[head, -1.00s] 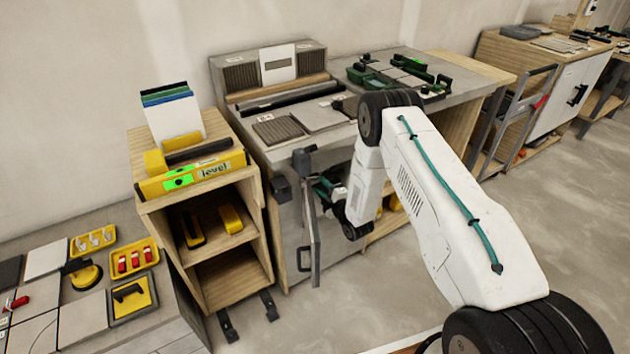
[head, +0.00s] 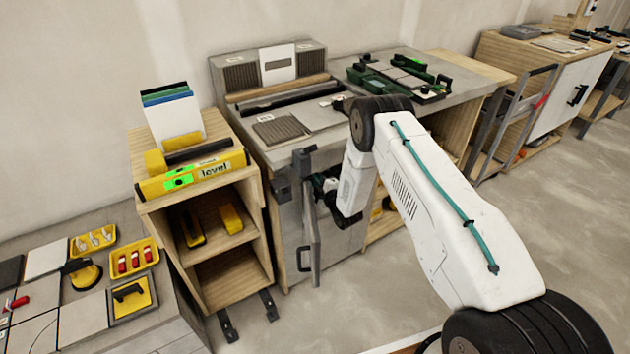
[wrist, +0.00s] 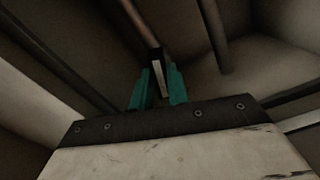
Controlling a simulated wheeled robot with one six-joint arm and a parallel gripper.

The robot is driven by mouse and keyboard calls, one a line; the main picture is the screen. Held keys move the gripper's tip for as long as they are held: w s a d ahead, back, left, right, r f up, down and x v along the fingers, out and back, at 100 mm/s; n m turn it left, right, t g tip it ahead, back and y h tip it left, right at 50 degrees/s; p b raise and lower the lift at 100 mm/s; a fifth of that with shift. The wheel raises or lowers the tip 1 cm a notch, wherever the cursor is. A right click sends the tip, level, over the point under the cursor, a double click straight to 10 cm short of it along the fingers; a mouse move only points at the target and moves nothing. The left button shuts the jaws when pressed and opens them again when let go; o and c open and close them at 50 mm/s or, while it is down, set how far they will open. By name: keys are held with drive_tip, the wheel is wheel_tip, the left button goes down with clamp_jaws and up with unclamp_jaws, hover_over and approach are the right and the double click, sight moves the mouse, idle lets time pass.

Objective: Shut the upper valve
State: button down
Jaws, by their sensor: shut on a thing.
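My gripper (wrist: 160,90) shows in the wrist view with its two teal fingers close together, shut on a thin valve lever (wrist: 156,58) with a dark end. The lever sits at the lower end of a brownish pipe (wrist: 145,22). My own arm and the door hide most of the cabinet's inside there. The valve body is too dark to make out, and I see no second valve.
Another dark pipe (wrist: 215,35) runs at the right in the wrist view. A wooden shelf unit (head: 222,275) with a yellow level (head: 190,176) on top stands left of the cabinet. The floor (head: 380,290) in front of the bench is clear.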

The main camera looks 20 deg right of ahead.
drive_tip(key=shift+m, duration=0.7)
drive_tip(key=c, duration=1.4)
unclamp_jaws()
drive_tip(key=shift+o, duration=0.2)
drive_tip(key=v, duration=0.8)
